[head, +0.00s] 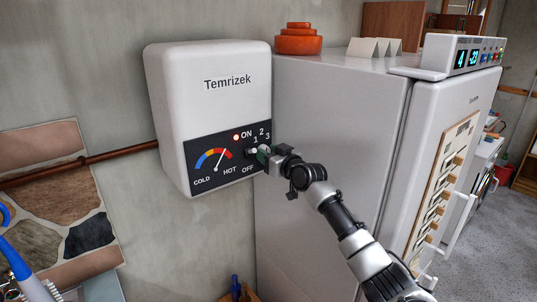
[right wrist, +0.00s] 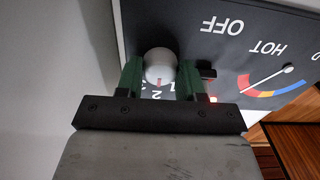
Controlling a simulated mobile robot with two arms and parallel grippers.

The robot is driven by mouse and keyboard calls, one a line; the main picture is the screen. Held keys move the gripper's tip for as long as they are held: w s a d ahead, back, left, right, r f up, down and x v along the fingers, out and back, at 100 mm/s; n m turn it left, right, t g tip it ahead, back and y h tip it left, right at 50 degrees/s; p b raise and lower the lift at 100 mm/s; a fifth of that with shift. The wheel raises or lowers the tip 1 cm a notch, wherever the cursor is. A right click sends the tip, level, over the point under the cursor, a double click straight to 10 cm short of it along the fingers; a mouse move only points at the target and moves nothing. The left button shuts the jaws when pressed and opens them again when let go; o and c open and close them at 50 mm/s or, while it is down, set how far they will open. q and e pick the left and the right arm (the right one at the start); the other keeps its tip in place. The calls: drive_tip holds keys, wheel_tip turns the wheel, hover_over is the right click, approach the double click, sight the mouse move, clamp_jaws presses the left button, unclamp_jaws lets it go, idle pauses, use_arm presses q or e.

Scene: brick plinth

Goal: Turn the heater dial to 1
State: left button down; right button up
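My right gripper (head: 264,152) is at the dial, at the panel's right side. In the right wrist view, the dial's pale round knob (right wrist: 160,65) sits between the green fingers (right wrist: 161,80), which appear to touch both sides. A small red mark shows on the dial's side near the numbers; its exact setting is unclear. My left gripper is out of view.
A white fridge (head: 325,130) stands close right of the heater, behind my right arm. A copper pipe (head: 75,168) runs left from the heater.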

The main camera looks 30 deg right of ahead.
drive_tip(key=shift+n+b, duration=2.65)
drive_tip(key=shift+n, duration=1.85)
drive_tip(key=o, duration=0.6)
drive_tip(key=shift+o, duration=0.2)
drive_tip(key=s+b, duration=0.5)
drive_tip(key=s, duration=0.5)
drive_tip(key=shift+s+d, duration=0.4)
